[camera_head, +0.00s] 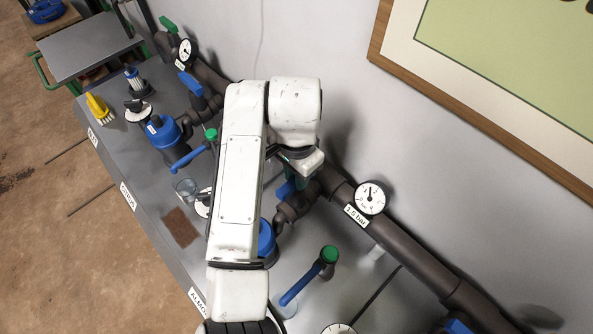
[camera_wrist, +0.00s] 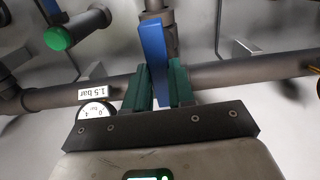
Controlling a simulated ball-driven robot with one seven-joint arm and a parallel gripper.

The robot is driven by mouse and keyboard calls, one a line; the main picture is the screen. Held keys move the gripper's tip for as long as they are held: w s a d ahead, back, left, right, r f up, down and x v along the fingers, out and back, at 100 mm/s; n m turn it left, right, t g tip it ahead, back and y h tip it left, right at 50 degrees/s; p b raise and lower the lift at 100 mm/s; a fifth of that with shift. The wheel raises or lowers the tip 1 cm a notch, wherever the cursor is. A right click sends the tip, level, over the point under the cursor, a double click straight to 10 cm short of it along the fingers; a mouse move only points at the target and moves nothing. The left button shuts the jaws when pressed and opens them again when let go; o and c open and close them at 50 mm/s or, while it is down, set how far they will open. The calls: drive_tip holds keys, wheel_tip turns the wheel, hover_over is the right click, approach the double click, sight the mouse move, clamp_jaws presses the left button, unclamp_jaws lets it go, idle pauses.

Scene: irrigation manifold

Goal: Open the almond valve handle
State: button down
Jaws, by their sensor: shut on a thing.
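The blue valve handle (camera_wrist: 152,45) stands between the two green fingers of my gripper (camera_wrist: 163,88) in the wrist view. My gripper is shut on it. The lever runs across the dark main pipe in that picture, slightly tilted. In the head view the same blue handle (camera_head: 287,188) shows just below my gripper (camera_head: 300,178), beside the main pipe; my arm hides part of this area. A bench-edge label reading "ALMO", cut off by my arm (camera_head: 197,300), is at the bottom.
A gauge (camera_head: 370,198) with a "1.5 bar" label (camera_head: 355,215) sits right of the handle. A green-capped pipe (camera_head: 329,255) stands in front. A blue filter (camera_head: 266,243) is partly behind my arm. Another blue valve handle (camera_head: 190,84) is up left. The wall is close behind the pipe.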

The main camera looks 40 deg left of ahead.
drive_tip(key=c, duration=1)
unclamp_jaws()
drive_tip(key=shift+o, duration=0.2)
drive_tip(key=shift+r, duration=0.1)
wheel_tip(320, 180, up, 10)
drive_tip(key=p, duration=0.1)
drive_tip(key=shift+r+p, duration=0.25)
drive_tip(key=shift+p, duration=0.05)
drive_tip(key=shift+r, duration=0.1)
drive_tip(key=shift+r+p, duration=0.45)
drive_tip(key=shift+r, duration=0.95)
